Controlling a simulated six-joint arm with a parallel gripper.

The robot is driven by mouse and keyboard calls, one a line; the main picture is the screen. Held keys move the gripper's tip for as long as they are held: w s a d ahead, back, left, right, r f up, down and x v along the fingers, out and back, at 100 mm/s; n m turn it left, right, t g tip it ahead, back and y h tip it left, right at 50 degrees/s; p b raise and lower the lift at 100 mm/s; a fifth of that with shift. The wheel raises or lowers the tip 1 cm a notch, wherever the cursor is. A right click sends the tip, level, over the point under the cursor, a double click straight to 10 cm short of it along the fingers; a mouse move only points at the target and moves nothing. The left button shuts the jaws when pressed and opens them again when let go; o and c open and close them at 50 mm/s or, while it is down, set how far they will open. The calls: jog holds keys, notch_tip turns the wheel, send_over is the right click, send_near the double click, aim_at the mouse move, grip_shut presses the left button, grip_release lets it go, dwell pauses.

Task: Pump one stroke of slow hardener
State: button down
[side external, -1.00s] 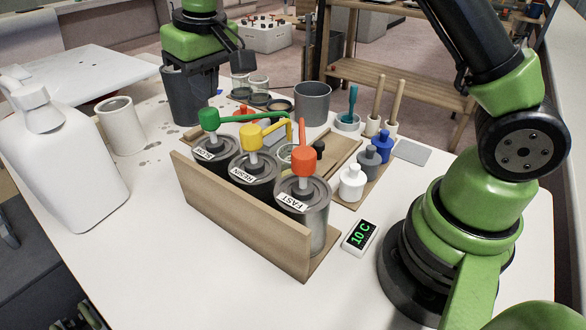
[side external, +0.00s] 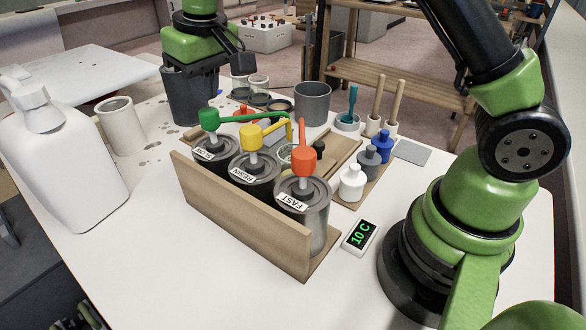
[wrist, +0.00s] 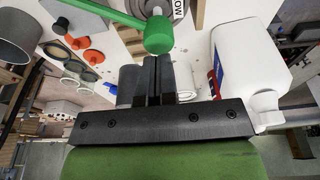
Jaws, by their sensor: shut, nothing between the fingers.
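The slow hardener can (side external: 215,155), labelled SLOW, stands at the left end of a row with RESIN and FAST cans. Its green pump head (side external: 209,118) stands upright on a pale stem, with the green spout (side external: 255,116) pointing right. The head also shows in the wrist view (wrist: 158,36), with part of the label above it. My gripper (side external: 208,82) is shut and empty, behind and above the green head in the side view. In the wrist view my closed fingertips (wrist: 152,60) appear just below the head; I cannot tell whether they touch.
The yellow RESIN pump (side external: 251,137) and orange FAST pump (side external: 303,160) stand beside it behind a wooden board (side external: 240,220). A dark grey bin (side external: 183,100) is near my gripper. A white jug (side external: 70,165) stands left. A grey cup (side external: 312,103) and small bottles (side external: 352,182) are right.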

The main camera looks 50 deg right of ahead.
aim_at(209, 111)
jog(key=shift+f, duration=2.1)
jog(key=shift+r, duration=2.25)
jog(key=shift+r, duration=1.5)
